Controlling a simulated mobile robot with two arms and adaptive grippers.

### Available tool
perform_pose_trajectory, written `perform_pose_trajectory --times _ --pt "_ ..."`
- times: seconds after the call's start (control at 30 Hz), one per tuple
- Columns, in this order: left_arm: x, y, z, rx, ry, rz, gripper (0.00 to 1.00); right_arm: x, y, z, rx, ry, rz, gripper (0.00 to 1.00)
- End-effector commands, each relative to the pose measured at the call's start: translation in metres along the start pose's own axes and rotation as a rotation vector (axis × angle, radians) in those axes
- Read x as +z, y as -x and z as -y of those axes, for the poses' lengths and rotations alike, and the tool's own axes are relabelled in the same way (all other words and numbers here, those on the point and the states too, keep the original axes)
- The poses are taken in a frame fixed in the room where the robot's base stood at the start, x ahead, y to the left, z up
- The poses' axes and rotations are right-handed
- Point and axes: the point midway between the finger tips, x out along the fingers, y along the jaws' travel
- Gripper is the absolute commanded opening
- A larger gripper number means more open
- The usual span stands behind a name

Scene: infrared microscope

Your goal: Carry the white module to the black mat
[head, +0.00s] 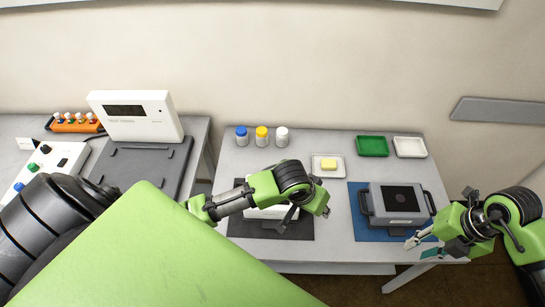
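A white module (262,213) is on or just above the black mat (298,229) in the middle of the table. My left wrist and gripper (305,213) cover much of it. I cannot tell whether the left fingers touch the module or how far apart they are. My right gripper (437,218) is open and empty, with its fingers spread, at the table's right front, beside the grey device.
A grey device (400,200) sits on a blue mat (362,228). Behind are a white dish with a yellow block (328,164), green (372,146) and white (409,147) trays, and small bottles (262,136). A white display unit (136,116) stands left.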

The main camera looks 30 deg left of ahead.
Motion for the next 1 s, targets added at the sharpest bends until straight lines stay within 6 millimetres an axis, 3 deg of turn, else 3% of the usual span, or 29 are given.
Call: perform_pose_trajectory --times 0.1,0.3,1.0 --pt "0.0 0.0 0.0 0.0 0.0 0.0 0.25 0.002 0.023 -0.002 0.001 0.005 0.004 0.25" --pt "0.0 0.0 0.0 0.0 0.0 0.0 0.25 0.002 0.044 -0.003 0.0 0.007 0.001 0.25" --pt "0.0 0.0 0.0 0.0 0.0 0.0 0.25 0.001 0.046 -0.003 0.001 0.007 -0.001 0.25"
